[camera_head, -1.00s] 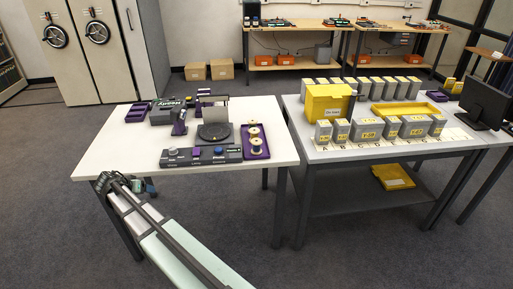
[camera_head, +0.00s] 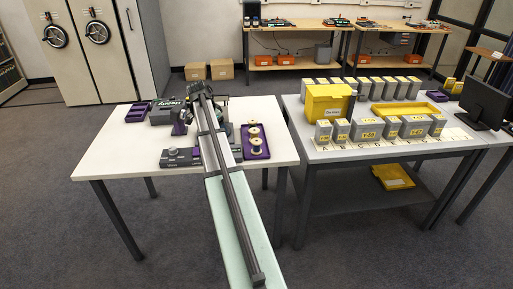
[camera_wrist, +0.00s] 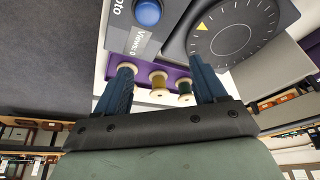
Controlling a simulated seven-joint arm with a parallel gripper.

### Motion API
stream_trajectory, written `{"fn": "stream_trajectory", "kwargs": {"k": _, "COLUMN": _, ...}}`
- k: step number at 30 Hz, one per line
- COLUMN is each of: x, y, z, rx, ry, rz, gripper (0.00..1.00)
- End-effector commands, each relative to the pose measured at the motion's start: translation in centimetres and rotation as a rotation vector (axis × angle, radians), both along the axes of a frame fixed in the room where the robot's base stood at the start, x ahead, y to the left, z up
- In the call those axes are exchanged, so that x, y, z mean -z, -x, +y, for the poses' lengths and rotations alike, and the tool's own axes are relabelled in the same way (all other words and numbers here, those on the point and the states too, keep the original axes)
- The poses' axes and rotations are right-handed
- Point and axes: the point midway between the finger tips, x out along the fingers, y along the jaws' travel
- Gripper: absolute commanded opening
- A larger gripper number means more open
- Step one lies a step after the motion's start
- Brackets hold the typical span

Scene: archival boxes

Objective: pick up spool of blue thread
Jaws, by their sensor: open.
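Three cream-flanged spools stand in a purple tray (camera_head: 263,154) at the right of the white table. In the wrist view the middle spool (camera_wrist: 158,79) carries gold thread and the right spool (camera_wrist: 184,88) dark green thread. The left spool (camera_wrist: 127,68) shows mostly its top flange behind my left finger, so I cannot tell its thread colour. No thread reads clearly as blue. My gripper (camera_wrist: 160,67) is open and empty, its dark blue fingers apart, with the tray and spools beyond them. In the head view I cannot make out its fingers.
A grey control panel (camera_head: 178,158) with a blue button (camera_wrist: 148,12) lies left of the tray. A round turntable (camera_wrist: 225,38) is close beside my right finger. The white table's front strip (camera_head: 140,168) is clear. A second table with grey boxes (camera_head: 370,130) stands right.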

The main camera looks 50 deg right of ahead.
Motion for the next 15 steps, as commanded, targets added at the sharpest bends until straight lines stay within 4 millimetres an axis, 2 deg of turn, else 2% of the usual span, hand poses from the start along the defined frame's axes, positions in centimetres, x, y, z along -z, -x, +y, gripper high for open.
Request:
{"fn": "stream_trajectory", "kwargs": {"k": 1, "x": -0.7, "y": 1.6, "z": -1.9, "rx": 0.038, "ry": -0.026, "rz": -0.005, "gripper": 0.71}}
{"fn": "stream_trajectory", "kwargs": {"k": 6, "x": -2.3, "y": 6.1, "z": -6.0, "rx": 0.131, "ry": -0.113, "rz": -0.022, "gripper": 0.71}}
{"fn": "stream_trajectory", "kwargs": {"k": 10, "x": -3.2, "y": 8.7, "z": -8.1, "rx": 0.180, "ry": -0.162, "rz": -0.034, "gripper": 0.71}}
{"fn": "stream_trajectory", "kwargs": {"k": 15, "x": -3.9, "y": 10.5, "z": -9.4, "rx": 0.211, "ry": -0.197, "rz": -0.044, "gripper": 0.71}}
